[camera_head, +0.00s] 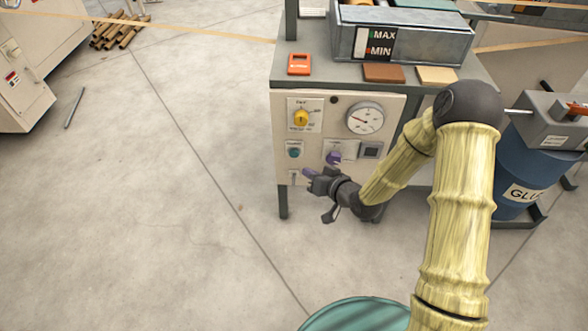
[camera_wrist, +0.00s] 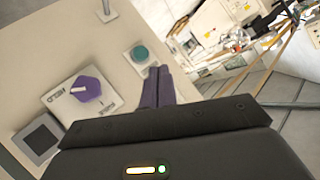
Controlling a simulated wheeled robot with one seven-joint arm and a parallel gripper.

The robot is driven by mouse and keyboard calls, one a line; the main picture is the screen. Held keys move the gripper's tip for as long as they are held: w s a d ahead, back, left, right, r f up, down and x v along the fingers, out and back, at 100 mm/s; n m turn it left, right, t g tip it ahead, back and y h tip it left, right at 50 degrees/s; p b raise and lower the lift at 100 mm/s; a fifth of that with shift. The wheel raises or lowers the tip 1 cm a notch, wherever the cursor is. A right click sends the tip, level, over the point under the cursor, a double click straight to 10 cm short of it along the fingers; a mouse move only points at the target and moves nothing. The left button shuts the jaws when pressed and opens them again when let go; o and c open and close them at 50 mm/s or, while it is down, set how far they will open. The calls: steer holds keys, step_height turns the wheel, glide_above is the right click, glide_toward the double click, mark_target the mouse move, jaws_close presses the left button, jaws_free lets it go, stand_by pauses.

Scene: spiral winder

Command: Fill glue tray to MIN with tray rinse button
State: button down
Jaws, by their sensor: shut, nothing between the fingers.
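The glue tray (camera_head: 455,45) is a grey metal trough on top of the machine. Its front has a MAX/MIN level plate (camera_head: 376,46) with a green mark by MAX and a red mark by MIN; the glue level cannot be made out. A round teal push button (camera_head: 294,153) is on the front panel; its label is too small to read. It also shows in the wrist view (camera_wrist: 139,53). My gripper (camera_head: 305,172) has purple fingers, shut and empty, just below and right of the button. In the wrist view the fingertips (camera_wrist: 158,70) are close to it; contact cannot be told.
The panel also has a yellow knob (camera_head: 301,118), a round gauge (camera_head: 365,118), a purple knob (camera_head: 333,158), a dark square display (camera_head: 370,150) and a small lever (camera_head: 293,178). A blue glue barrel (camera_head: 515,170) stands right.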

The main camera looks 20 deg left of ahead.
mark_target(294, 154)
steer(key=s+a+f+y+b, duration=0.1)
steer(key=a+f+y+b, duration=0.2)
steer(key=f, duration=0.3)
steer(key=shift+s+a+f+m+t+b, duration=0.15)
steer(key=shift+a+f+m+t+b, duration=0.2)
steer(key=shift+a+b, duration=0.35)
steer(key=shift+d+r, duration=0.1)
steer(key=shift+r, duration=0.05)
steer(key=w+a+b, duration=0.1)
steer(key=w+a, duration=0.1)
steer(key=w, duration=0.6)
steer(key=shift+w, duration=0.3)
steer(key=shift+w, duration=0.15)
stand_by(1.0)
steer(key=shift+w+a, duration=0.1)
steer(key=shift+w, duration=0.15)
